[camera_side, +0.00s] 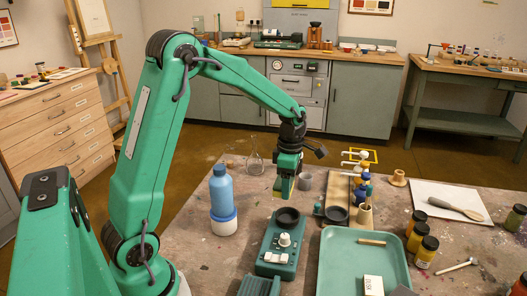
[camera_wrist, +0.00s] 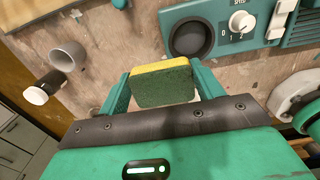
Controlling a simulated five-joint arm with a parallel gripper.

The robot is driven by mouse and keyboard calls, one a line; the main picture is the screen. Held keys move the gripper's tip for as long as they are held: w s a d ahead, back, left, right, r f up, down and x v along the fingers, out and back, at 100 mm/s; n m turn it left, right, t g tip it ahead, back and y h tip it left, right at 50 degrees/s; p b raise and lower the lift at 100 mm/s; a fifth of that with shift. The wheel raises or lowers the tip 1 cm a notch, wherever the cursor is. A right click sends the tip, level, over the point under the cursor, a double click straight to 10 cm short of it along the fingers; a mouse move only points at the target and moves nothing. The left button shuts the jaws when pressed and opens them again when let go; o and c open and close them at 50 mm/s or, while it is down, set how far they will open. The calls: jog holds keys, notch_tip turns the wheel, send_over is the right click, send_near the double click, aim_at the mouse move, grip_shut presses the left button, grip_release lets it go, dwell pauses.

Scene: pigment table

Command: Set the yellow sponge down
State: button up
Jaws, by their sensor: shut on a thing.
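The yellow sponge (camera_wrist: 162,85) is a block with a yellow layer and a dark green layer. In the wrist view it sits between the two green fingers of my gripper (camera_wrist: 163,88), which is shut on it. In the side view my gripper (camera_side: 285,190) points down over the far part of the table, behind the green device. Only a small yellowish edge of the sponge shows there, beside the fingers. I cannot tell exactly how high it is above the tabletop.
A green device (camera_side: 277,262) with a white knob stands in front of my gripper. A blue bottle (camera_side: 222,188) stands to its left, a grey cup (camera_side: 305,182) just right. A green tray (camera_side: 335,285) and several jars lie further right. Bare tabletop (camera_side: 195,262) shows at front left.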

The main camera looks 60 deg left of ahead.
jog(key=w+d, duration=0.2)
jog(key=d, duration=0.1)
send_over(281, 202)
notch_tip(281, 202, down, 7)
jog(key=shift+s, duration=0.15)
dwell(0.4)
jog(key=shift+f, duration=2)
jog(key=shift+f, duration=0.1)
jog(key=o, duration=0.9)
jog(key=shift+o, duration=0.2)
